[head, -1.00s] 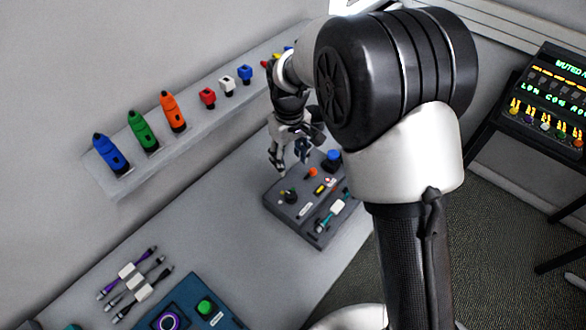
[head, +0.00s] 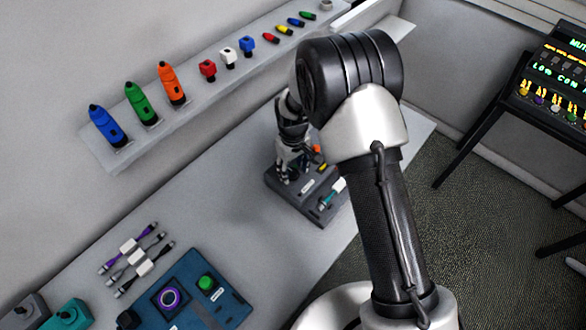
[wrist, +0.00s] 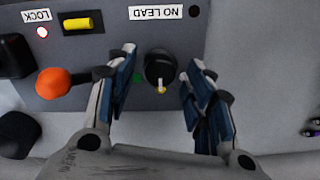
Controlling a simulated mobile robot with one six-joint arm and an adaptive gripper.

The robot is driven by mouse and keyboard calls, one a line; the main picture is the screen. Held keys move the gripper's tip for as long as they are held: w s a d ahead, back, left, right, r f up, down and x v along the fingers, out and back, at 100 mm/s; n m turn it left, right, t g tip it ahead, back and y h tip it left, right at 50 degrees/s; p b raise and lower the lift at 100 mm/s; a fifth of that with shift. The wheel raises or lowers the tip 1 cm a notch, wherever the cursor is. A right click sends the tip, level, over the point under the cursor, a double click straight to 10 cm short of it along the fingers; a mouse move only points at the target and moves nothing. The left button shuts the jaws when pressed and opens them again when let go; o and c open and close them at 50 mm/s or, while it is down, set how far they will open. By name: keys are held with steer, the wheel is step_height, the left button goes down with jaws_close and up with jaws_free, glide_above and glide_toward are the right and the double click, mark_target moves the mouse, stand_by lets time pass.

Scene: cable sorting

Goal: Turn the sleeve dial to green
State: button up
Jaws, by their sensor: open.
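A round black dial (wrist: 160,66) with a pale yellow pointer tip sits on the grey control box in the wrist view. Its pointer faces the near edge of the box, toward the bottom of the picture. A small green mark (wrist: 137,76) shows beside it on the left, partly behind a finger. My gripper (wrist: 162,64) is open, with one finger on each side of the dial; gaps show on both sides. In the head view my gripper (head: 287,174) is low over the left part of the control box (head: 296,209) and hides the dial.
On the box are an orange knob (wrist: 54,83), a yellow part (wrist: 77,23), a small red-ringed light (wrist: 42,32) and a "NO LEAD" label (wrist: 156,13). A blue panel (head: 237,308) and several cables (head: 138,262) lie on the bench at lower left. Bench between them is clear.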

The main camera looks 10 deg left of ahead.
steer(key=shift+f, duration=0.25)
steer(key=shift+c, duration=0.5)
steer(key=c, duration=1)
